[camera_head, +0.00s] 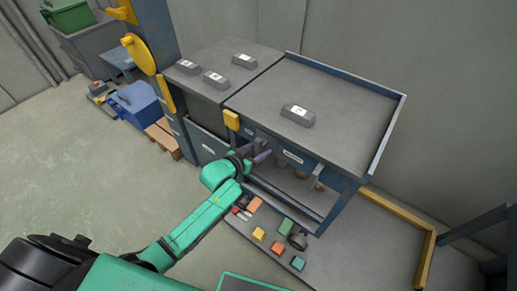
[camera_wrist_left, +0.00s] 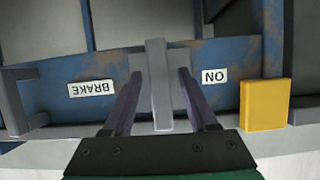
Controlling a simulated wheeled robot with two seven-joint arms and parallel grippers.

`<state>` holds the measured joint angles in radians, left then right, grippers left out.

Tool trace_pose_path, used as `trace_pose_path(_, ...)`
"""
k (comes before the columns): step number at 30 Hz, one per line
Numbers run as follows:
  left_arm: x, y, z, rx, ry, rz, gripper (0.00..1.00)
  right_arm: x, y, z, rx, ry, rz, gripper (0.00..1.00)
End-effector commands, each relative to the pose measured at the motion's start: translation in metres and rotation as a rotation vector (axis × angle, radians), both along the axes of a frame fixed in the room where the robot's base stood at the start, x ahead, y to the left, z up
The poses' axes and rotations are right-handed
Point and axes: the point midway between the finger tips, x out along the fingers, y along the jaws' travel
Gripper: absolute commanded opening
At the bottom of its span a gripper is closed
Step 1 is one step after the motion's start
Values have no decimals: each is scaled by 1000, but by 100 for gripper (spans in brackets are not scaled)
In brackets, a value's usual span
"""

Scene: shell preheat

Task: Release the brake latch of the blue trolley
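The blue trolley (camera_head: 372,159) has a grey top and stands at the right in the head view. Its blue front rail (camera_wrist_left: 219,58) fills the left wrist view, with an upside-down BRAKE label (camera_wrist_left: 91,89) and an ON label (camera_wrist_left: 215,76). A grey upright latch lever (camera_wrist_left: 158,85) stands between the labels. My left gripper (camera_wrist_left: 160,78) is open, its two purple fingers on either side of the lever, with a gap showing on both sides. In the head view, my left gripper (camera_head: 262,152) is at the trolley's front rail. My right gripper is not in view.
A yellow block (camera_wrist_left: 264,104) sits on the rail near the ON label. A grey part (camera_head: 299,115) lies on the trolley top. Several coloured blocks, including a green one (camera_head: 286,226), lie below the trolley front. The floor at left (camera_head: 60,190) is clear.

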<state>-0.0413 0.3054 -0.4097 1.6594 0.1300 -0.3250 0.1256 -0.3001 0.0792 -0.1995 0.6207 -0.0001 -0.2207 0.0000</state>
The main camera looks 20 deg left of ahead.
Motion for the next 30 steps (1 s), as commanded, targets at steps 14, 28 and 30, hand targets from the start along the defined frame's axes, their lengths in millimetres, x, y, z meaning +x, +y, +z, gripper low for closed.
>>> trace_pose_path(14, -26, 10, 13, -1, 1, -1, 57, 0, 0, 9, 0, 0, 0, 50)
trace_pose_path(28, -121, 47, 54, 0, 1, 0, 57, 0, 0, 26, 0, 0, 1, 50)
trace_pose_path(30, -125, 49, 56, 0, 1, -1, 57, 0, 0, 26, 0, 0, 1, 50)
